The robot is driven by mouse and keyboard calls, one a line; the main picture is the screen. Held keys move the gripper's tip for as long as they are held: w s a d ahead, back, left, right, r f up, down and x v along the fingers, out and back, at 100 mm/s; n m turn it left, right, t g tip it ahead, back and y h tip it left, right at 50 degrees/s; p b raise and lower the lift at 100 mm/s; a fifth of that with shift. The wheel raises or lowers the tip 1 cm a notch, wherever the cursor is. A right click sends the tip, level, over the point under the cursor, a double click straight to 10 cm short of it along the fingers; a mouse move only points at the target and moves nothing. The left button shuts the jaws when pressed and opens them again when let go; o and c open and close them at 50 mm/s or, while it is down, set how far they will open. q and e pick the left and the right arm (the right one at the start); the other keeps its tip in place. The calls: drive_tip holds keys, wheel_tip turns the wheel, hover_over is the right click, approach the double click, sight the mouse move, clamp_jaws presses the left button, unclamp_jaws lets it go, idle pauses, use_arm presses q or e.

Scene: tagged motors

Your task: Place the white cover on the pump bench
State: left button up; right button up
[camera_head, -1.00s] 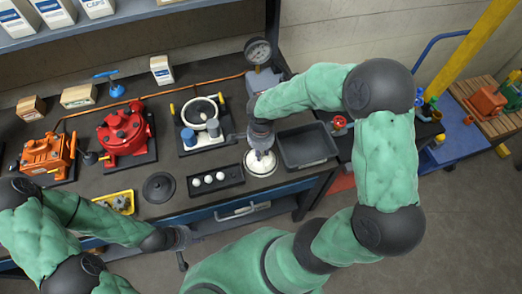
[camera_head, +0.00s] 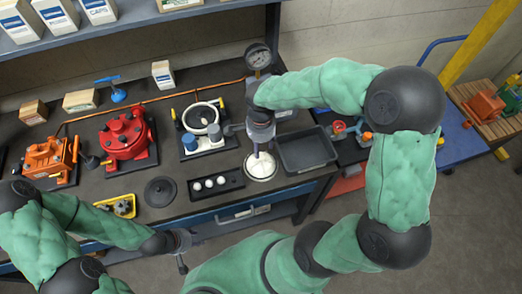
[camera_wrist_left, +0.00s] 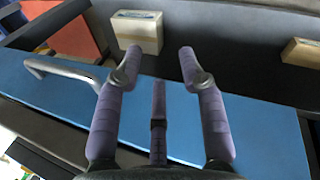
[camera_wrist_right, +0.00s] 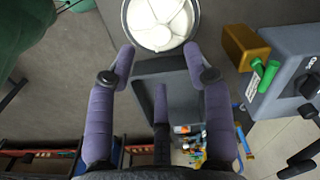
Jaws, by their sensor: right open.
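The white cover (camera_head: 261,167) is a round ribbed disc with a dark rim around it, on the front of the dark bench (camera_head: 190,85). In the right wrist view the cover (camera_wrist_right: 158,20) shows just beyond the fingertips. My right gripper (camera_head: 259,150) is open over the cover, its fingers apart with nothing between them. My left gripper (camera_head: 182,258) is in front of the bench. Its fingers (camera_wrist_left: 160,55) are open and empty before the blue front edge.
A dark tray (camera_head: 330,153) is right of the cover. A holder with three white balls (camera_head: 225,182) and a dark disc (camera_head: 160,191) lie to its left. A gauge (camera_head: 258,56) stands behind. Red (camera_head: 125,140) and orange (camera_head: 45,158) pumps are further left.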

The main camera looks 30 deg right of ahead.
drive_tip(key=shift+r, duration=2.35)
